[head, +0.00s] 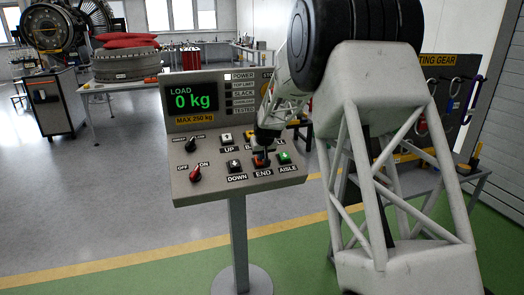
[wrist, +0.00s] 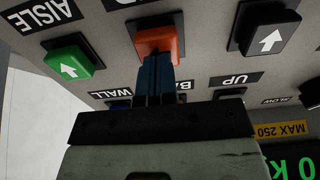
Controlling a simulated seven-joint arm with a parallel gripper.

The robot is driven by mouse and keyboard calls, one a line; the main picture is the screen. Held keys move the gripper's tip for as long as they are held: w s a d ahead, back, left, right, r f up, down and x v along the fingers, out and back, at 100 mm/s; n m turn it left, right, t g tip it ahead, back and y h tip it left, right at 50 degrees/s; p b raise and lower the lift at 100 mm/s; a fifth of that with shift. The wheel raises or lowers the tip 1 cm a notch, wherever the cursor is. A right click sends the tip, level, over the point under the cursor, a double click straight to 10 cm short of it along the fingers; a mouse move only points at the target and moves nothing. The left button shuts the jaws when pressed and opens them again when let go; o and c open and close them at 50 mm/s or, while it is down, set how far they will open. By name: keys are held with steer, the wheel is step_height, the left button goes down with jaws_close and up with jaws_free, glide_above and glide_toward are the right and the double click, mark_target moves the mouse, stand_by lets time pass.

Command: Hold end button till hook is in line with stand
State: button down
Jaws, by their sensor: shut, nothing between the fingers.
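The end button (head: 261,161) is orange-red, in the lower row of the grey control panel (head: 215,115), above the label END. In the wrist view the button (wrist: 160,40) is at top centre. My gripper (wrist: 155,68) is shut, with its blue fingertips against or just over the button's face; whether it is pressed in I cannot tell. In the head view my gripper (head: 263,150) comes down on the button from above. I cannot make out the hook in either view, nor tell which thing is the stand.
A green AISLE button (head: 284,157) and a black DOWN button (head: 234,166) flank the end button. The display (head: 193,97) reads LOAD 0 kg. A red OFF/ON knob (head: 195,174) is at lower left. A gear board (head: 450,90) stands behind my arm.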

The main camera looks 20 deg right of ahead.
mark_target(260, 162)
steer(key=shift+w+f, duration=0.1)
steer(key=shift+f, duration=0.2)
steer(key=shift+x, duration=1.1)
steer(key=shift+f, duration=0.6)
steer(key=shift+s+a+f, duration=0.1)
steer(key=shift+s+f, duration=0.05)
steer(key=shift+s, duration=0.1)
stand_by(3.0)
steer(key=w+v, duration=0.1)
steer(key=v, duration=1.4)
steer(key=shift+r, duration=0.65)
stand_by(0.6)
